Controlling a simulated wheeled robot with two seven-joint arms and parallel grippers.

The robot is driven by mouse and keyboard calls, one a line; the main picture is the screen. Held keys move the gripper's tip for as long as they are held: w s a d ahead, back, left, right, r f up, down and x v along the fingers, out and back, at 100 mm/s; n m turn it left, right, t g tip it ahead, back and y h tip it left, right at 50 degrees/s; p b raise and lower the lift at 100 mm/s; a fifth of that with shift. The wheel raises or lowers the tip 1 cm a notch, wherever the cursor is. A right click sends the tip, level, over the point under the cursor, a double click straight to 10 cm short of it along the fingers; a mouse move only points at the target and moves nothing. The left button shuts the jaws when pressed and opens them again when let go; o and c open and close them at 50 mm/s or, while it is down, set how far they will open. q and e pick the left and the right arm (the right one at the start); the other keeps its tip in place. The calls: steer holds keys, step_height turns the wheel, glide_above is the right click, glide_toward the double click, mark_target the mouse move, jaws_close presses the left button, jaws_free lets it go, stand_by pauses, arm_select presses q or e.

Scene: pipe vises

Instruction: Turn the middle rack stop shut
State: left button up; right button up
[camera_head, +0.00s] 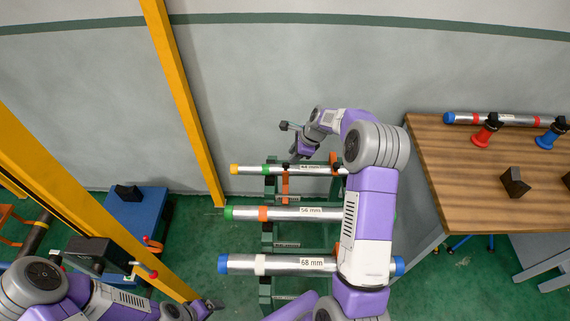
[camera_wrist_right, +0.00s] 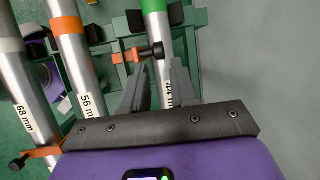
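The rack (camera_head: 267,235) carries three steel pipes: 44 mm (camera_head: 251,169) at the back, 56 mm (camera_head: 248,213) in the middle, 68 mm (camera_head: 243,262) at the front. An orange stop (camera_head: 285,184) with a dark knob spans between the 56 mm and 44 mm pipes. In the right wrist view this stop (camera_wrist_right: 132,55) lies just beyond the fingertips, its black knob near the gap. My right gripper (camera_head: 294,160) is over the 44 mm pipe. In the right wrist view it (camera_wrist_right: 157,75) is open and empty. My left gripper (camera_head: 213,304) is low, left of the rack; its fingers are too small to judge.
Another orange stop (camera_wrist_right: 40,153) shows at the lower left of the right wrist view. A wooden table (camera_head: 440,170) at right bears a pipe on red and blue stands. A yellow post (camera_head: 183,100) rises left of the rack. A blue stand (camera_head: 137,215) is farther left.

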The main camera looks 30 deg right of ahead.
mark_target(286, 164)
steer(key=x, duration=0.6)
steer(key=shift+a+f, duration=0.15)
steer(key=shift+f, duration=0.1)
jaws_close()
